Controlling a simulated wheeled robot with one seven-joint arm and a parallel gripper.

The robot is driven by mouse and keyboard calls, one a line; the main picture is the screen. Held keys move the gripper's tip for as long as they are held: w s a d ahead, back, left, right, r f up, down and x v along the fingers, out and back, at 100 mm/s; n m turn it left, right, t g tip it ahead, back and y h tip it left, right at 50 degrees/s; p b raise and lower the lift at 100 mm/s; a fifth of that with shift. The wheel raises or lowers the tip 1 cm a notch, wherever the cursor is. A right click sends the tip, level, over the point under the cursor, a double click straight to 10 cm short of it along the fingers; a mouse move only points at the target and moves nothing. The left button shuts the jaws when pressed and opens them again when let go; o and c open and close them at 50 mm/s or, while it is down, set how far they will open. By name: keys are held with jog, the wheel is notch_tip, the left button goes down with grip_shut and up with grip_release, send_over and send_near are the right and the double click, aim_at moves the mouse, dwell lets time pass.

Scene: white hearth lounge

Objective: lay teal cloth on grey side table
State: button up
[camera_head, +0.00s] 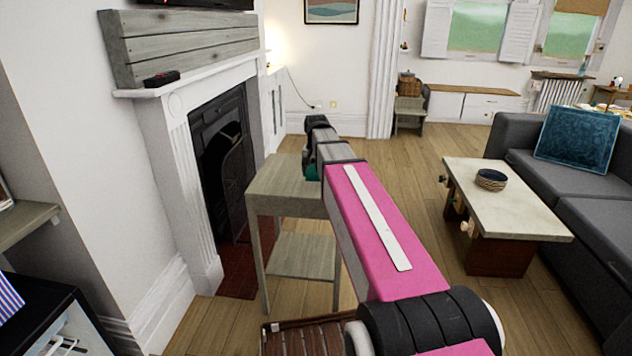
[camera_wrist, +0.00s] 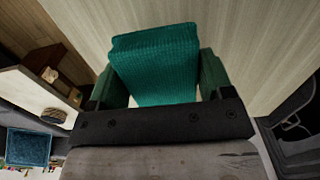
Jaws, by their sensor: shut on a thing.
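The teal cloth (camera_wrist: 155,62) is a folded, textured piece held between the two green fingers of my gripper (camera_wrist: 158,76) in the wrist view. In the head view only a small teal bit (camera_head: 311,173) shows beside the end of my arm. The grey side table (camera_head: 280,181) has a bare wooden top and a lower shelf. My gripper is over the right part of its top. The pale tabletop (camera_wrist: 258,38) lies behind the cloth in the wrist view. I cannot tell whether the cloth touches it. My arm hides the table's right side.
A white fireplace (camera_head: 185,175) stands left of the side table. A coffee table (camera_head: 505,195) with a bowl (camera_head: 491,179) is at the right, before a dark sofa (camera_head: 600,200) with a blue cushion (camera_head: 577,138). A slatted wooden item (camera_head: 300,338) is low in front. Wooden floor lies between the tables.

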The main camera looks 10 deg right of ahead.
aim_at(316, 186)
jog(key=shift+f, duration=1.95)
jog(key=shift+f, duration=0.15)
jog(key=o, duration=0.9)
notch_tip(316, 186, up, 12)
jog(key=shift+r, duration=0.2)
